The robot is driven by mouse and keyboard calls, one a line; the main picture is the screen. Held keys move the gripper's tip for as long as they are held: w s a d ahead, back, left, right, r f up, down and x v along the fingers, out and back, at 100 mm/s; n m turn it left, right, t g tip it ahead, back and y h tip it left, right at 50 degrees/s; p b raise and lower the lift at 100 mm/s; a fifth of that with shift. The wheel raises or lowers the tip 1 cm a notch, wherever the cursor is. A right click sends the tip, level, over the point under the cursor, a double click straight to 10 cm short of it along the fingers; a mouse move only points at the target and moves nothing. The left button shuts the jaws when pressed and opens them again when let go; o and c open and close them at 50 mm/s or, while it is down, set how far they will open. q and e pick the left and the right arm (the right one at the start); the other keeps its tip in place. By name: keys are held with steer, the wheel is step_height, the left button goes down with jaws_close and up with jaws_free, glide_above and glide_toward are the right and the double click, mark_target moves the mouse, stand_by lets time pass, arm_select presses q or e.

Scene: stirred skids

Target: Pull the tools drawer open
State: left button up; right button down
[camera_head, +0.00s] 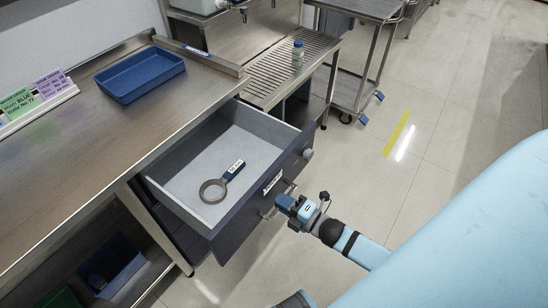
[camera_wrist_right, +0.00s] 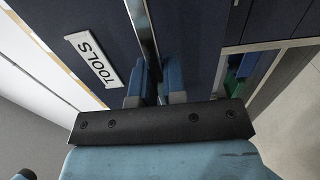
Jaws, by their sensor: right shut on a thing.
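The tools drawer (camera_head: 252,200) stands pulled out from under the steel counter, with its grey inside showing. Its dark blue front bears a white label, which reads TOOLS in the right wrist view (camera_wrist_right: 91,60). A ring-shaped tool with a dark handle (camera_head: 213,190) lies in the drawer. My right gripper (camera_head: 282,205) is at the drawer front, shut on the metal bar handle (camera_head: 268,211). In the right wrist view the handle bar (camera_wrist_right: 146,40) runs between the two blue fingers (camera_wrist_right: 152,85). My left gripper is not in view.
A blue tray (camera_head: 140,75) and colored label cards (camera_head: 35,95) are on the counter (camera_head: 75,145). A small bottle (camera_head: 298,55) stands on the slatted drainer (camera_head: 290,75). A wheeled steel cart (camera_head: 365,50) is behind. The floor to the right is clear. Bins sit on the shelf below.

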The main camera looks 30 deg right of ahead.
steer(key=shift+s+d, duration=0.1)
steer(key=shift+s, duration=0.1)
steer(key=c, duration=1.2)
jaws_free()
steer(key=v, duration=1.3)
steer(key=shift+s+d, duration=0.1)
steer(key=shift+s, duration=0.3)
